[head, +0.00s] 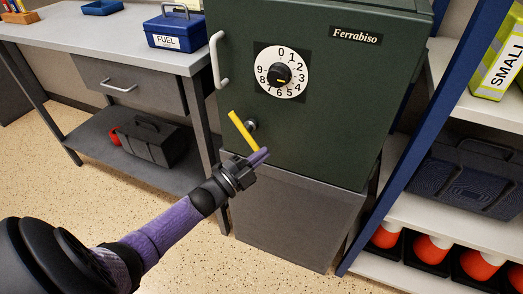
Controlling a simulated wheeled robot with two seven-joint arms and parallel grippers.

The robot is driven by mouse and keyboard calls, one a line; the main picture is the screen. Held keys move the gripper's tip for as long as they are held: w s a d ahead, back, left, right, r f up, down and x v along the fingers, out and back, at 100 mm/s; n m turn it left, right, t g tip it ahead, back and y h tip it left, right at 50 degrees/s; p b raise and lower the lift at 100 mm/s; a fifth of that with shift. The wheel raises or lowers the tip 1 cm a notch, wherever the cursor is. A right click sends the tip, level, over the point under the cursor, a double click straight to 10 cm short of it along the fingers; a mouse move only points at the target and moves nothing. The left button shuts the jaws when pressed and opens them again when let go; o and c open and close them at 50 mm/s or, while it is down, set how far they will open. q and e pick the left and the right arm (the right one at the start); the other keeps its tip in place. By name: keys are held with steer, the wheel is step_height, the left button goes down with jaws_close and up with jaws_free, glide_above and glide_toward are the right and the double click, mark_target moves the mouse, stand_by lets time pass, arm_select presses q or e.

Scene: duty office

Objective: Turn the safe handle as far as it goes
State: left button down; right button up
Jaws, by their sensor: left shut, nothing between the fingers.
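The dark green safe (330,120) stands on a grey base. Its yellow lever handle (239,128) sits at the lower left of the door on a round silver hub. The handle is tilted, running from upper left down to lower right. My left gripper (261,156) is shut and empty, its purple fingertips right by the handle's lower end. I cannot tell whether they touch it. A white dial (281,72) with a black knob and numbers sits above and right of the handle. My right gripper is not in view.
A white pull bar (218,60) is on the door's left edge. A grey desk (110,45) with a blue FUEL box (174,30) stands left. A blue-framed shelf (425,130) with orange-topped items stands right. Speckled floor is open at lower left.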

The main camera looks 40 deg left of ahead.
arm_select(q)
steer(key=v, duration=0.8)
steer(key=shift+a+f+p, duration=0.3)
steer(key=shift+f+p, duration=0.15)
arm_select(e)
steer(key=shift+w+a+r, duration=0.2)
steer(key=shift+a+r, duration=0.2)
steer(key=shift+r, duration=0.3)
arm_select(q)
steer(key=shift+w, duration=0.1)
steer(key=s+d+f+n+g+y+p, duration=0.3)
steer(key=s+f+n+g+y+p, duration=0.5)
steer(key=s+f, duration=0.8)
steer(key=s+d+f+n+g+h+p, duration=0.1)
steer(key=s+d+f+n+g, duration=0.1)
steer(key=s+g, duration=0.4)
steer(key=s+d+f+n+g+h, duration=0.1)
steer(key=s+d+f+n+g, duration=0.2)
steer(key=s, duration=1.4)
steer(key=d+g, duration=0.1)
steer(key=g, duration=0.2)
steer(key=shift+g+p, duration=0.3)
steer(key=shift+p, duration=0.1)
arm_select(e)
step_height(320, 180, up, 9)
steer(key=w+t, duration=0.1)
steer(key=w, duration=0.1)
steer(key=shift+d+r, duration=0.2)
